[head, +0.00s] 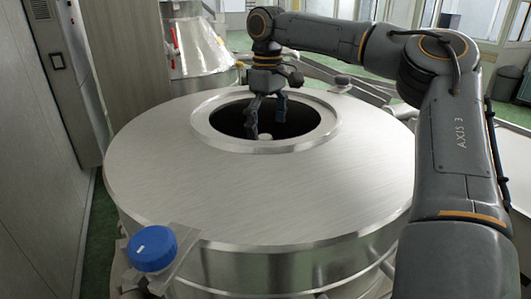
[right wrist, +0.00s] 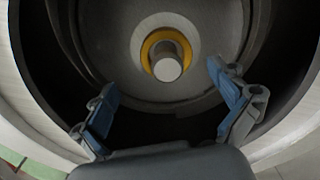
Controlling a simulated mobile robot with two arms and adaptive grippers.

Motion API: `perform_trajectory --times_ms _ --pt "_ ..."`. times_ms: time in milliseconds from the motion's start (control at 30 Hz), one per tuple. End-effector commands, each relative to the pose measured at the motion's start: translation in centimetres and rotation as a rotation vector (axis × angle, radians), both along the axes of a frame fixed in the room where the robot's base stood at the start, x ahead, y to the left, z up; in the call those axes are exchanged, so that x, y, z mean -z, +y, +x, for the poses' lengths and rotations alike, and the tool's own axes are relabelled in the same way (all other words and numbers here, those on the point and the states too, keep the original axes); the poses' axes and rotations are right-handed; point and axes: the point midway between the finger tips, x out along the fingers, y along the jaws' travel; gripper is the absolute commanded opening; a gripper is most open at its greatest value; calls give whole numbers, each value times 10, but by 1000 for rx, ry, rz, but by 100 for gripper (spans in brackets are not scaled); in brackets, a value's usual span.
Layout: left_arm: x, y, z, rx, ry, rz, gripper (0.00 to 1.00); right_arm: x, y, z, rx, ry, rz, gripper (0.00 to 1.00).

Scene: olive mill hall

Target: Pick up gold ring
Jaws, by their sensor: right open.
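The gold ring (right wrist: 148,46) shows in the right wrist view, around a pale upright post (right wrist: 167,69) inside the round steel vessel. The post's top hides part of the ring. In the head view the post's pale top (head: 265,137) just shows in the opening, and the ring is hidden. My right gripper (head: 267,115) reaches down into the opening. Its two blue-padded fingers (right wrist: 166,90) are spread and empty, apart from the ring, one to each side below it in the wrist picture. My left gripper is not in view.
The vessel's broad steel lid (head: 180,165) surrounds the opening, whose raised rim (head: 205,132) lies close around my gripper. A blue cap (head: 152,248) is at the front left. A steel cone (head: 200,48) stands behind. A grey wall panel (head: 45,165) borders the left.

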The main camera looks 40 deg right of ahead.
Motion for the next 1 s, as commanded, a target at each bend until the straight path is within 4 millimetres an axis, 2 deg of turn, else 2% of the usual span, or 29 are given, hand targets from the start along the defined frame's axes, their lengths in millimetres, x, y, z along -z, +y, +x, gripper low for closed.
perform_trajectory --times_ms 200,267,400,500,733,1000 --pt "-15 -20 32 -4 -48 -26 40 16 4 0 -3 3 1 97" --pt "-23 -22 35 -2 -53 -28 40 25 6 0 -3 4 1 97" --pt "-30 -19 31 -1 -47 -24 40 46 6 1 0 2 1 97" --pt "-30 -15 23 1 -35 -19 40 53 6 1 0 0 -1 97" --pt "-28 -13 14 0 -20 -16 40 55 6 1 0 -2 -2 97" --pt "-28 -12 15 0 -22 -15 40 55 6 1 0 -1 -1 42"
